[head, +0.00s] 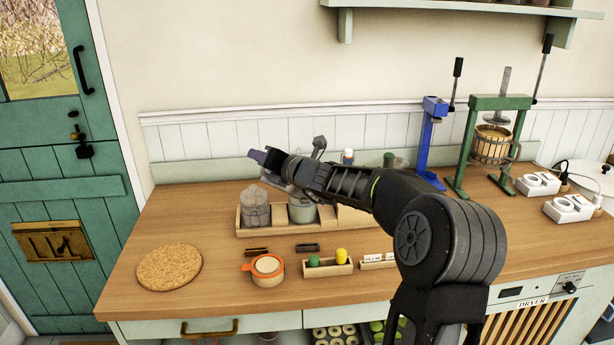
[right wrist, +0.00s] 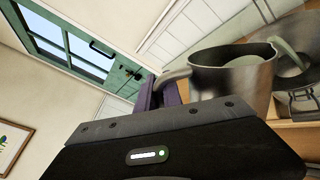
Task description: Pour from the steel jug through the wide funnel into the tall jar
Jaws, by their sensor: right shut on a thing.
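The steel jug (right wrist: 232,82) shows in the right wrist view with its handle towards my right gripper (right wrist: 162,94). The purple fingers are shut on that handle. Something pale shows inside the jug's mouth. In the head view my right gripper (head: 264,158) is above the wooden rack, and I cannot clearly make out the jug there. A clear jar (head: 256,213) with a cone-like top, perhaps the wide funnel, stands in the rack below. A greyish container (head: 301,211) stands to its right, partly under my arm. I cannot tell which is the tall jar. My left gripper is not in view.
The rack (head: 262,231) stands on the wooden counter. In front are a round cork mat (head: 169,266), an orange-rimmed pot (head: 267,271) and a small tray (head: 328,269). A blue press (head: 429,140) and green press (head: 499,103) stand right.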

